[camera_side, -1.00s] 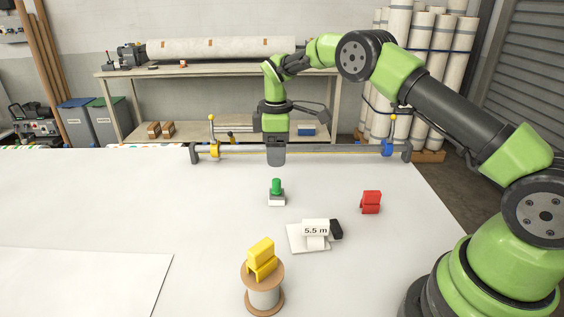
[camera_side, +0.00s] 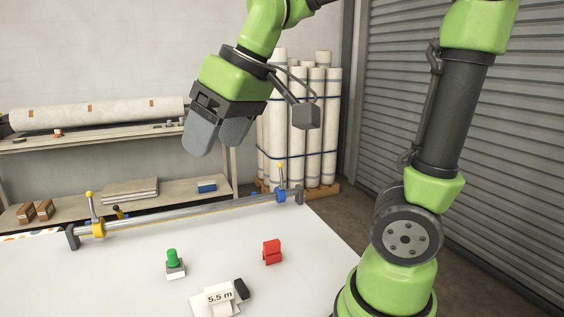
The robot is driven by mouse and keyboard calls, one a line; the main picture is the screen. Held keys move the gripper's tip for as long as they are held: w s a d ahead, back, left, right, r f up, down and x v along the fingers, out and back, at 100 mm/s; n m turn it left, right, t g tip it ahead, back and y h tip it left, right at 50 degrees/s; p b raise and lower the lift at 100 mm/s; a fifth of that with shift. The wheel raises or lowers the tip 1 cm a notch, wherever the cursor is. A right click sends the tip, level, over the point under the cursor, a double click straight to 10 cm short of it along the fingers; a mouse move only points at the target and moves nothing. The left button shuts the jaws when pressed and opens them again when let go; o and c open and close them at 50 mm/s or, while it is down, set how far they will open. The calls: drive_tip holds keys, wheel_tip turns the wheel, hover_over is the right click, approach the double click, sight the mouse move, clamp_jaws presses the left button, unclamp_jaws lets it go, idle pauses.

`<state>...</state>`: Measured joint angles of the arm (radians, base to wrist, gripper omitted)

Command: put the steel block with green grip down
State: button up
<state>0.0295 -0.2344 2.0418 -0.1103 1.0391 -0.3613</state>
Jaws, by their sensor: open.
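The steel block with green grip (camera_side: 175,266) stands upright on the white table, left of the red clamp-like piece, with its green knob on top. Nothing holds it. My gripper (camera_side: 217,140) is in the air well above the table, up and to the right of the block in the picture. Its two grey fingers are apart and empty, and it is tilted, pointing down and to the left. Nothing hides the block.
A red piece (camera_side: 272,252) stands to the right of the block. A white card marked 5.5 m (camera_side: 219,298) and a black object (camera_side: 241,289) are in front. A rail (camera_side: 190,219) crosses the table's far side. A shelf (camera_side: 60,142) and rolls (camera_side: 300,125) stand behind.

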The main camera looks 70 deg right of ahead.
drive_tip(key=s+a+f+m+t, duration=0.1)
drive_tip(key=s+f+m+t, duration=0.1)
drive_tip(key=s, duration=0.7)
drive_tip(key=shift+s+f+m+y, duration=0.15)
drive_tip(key=shift+s+m+y, duration=0.15)
drive_tip(key=shift+m, duration=0.6)
drive_tip(key=shift+a, duration=0.1)
